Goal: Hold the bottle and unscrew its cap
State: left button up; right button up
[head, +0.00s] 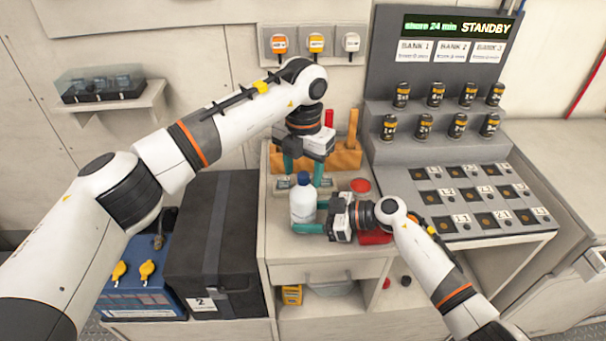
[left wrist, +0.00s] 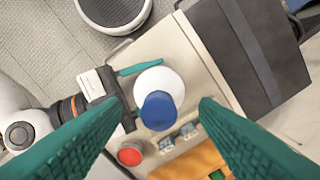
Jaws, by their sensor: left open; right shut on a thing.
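A white bottle (head: 303,203) with a blue cap (head: 303,178) stands upright on the light counter; the cap is on its top. My right gripper (head: 311,217) is shut on the bottle's body from the right, with its teal fingers around it. My left gripper (head: 303,170) is above and behind the bottle in the head view, pointing down, with its teal fingers apart. In the left wrist view, the blue cap (left wrist: 158,110) and the white bottle (left wrist: 162,82) show between the open left fingers (left wrist: 165,112), which do not appear to touch the cap.
A red-topped round container (head: 360,186) stands close to the right of the bottle. A wooden rack (head: 340,159) with tools is behind it. A black case (head: 215,245) and a blue battery (head: 140,285) are at left. A sloped panel (head: 470,200) with sockets and several batteries is at right.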

pick_arm(q)
jog(key=shift+r, duration=3)
pick_arm(e)
jog(key=o, duration=0.9)
jog(key=shift+o, duration=0.2)
